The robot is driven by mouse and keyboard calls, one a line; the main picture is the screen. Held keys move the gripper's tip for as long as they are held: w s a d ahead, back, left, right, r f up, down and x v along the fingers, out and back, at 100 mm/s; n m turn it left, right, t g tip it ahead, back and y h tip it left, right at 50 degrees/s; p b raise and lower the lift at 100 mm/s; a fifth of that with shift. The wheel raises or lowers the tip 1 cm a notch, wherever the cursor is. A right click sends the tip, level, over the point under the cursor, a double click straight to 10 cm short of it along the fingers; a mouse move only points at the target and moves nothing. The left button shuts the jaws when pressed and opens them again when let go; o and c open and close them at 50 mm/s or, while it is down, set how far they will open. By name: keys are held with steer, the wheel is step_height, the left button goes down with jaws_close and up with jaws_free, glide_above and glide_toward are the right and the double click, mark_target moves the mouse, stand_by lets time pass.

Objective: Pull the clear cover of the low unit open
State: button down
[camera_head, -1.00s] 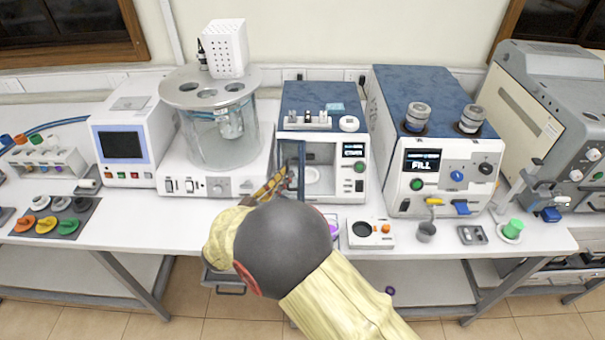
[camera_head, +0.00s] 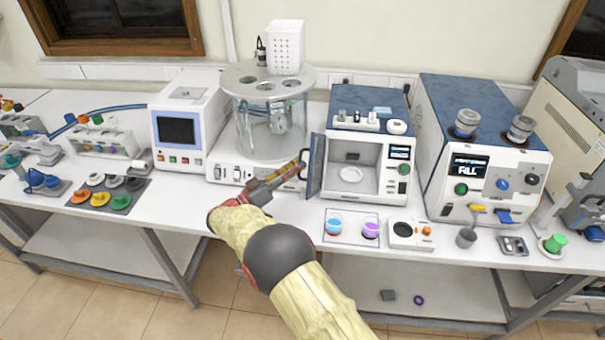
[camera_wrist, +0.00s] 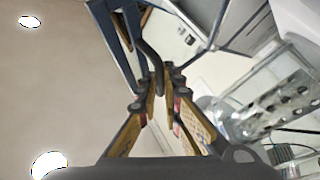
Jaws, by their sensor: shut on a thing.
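The low unit (camera_head: 366,190) is a white box with a blue speckled top and a small green-lit display. Its clear cover (camera_head: 316,168), in a dark blue frame, is swung out to the left side of the front opening. The white chamber inside shows a round pale dish (camera_head: 351,174). My gripper (camera_head: 299,165) is at the free edge of the cover, left of the opening. In the wrist view, my gripper (camera_wrist: 164,80) is shut on the cover's dark curved handle (camera_wrist: 149,58), with the blue frame (camera_wrist: 118,35) just beyond it.
The glass bath (camera_head: 270,125) on its white base stands close to the left of my gripper. A blue and a purple beaker (camera_head: 370,229) and a small white device (camera_head: 411,235) sit in front of the unit. A taller unit showing FILL (camera_head: 465,166) stands to its right.

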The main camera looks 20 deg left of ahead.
steer(key=shift+w+a+f+h, duration=0.2)
steer(key=shift+w+f+h, duration=0.1)
steer(key=shift+f, duration=0.15)
steer(key=c, duration=2.4)
jaws_free()
steer(key=shift+o, duration=1.2)
steer(key=shift+w+f, duration=0.1)
steer(key=shift+w, duration=0.2)
steer(key=shift+o, duration=1)
steer(key=shift+s, duration=0.1)
steer(key=shift+s+a+r, duration=0.1)
steer(key=shift+r, duration=0.1)
steer(key=v, duration=1.2)
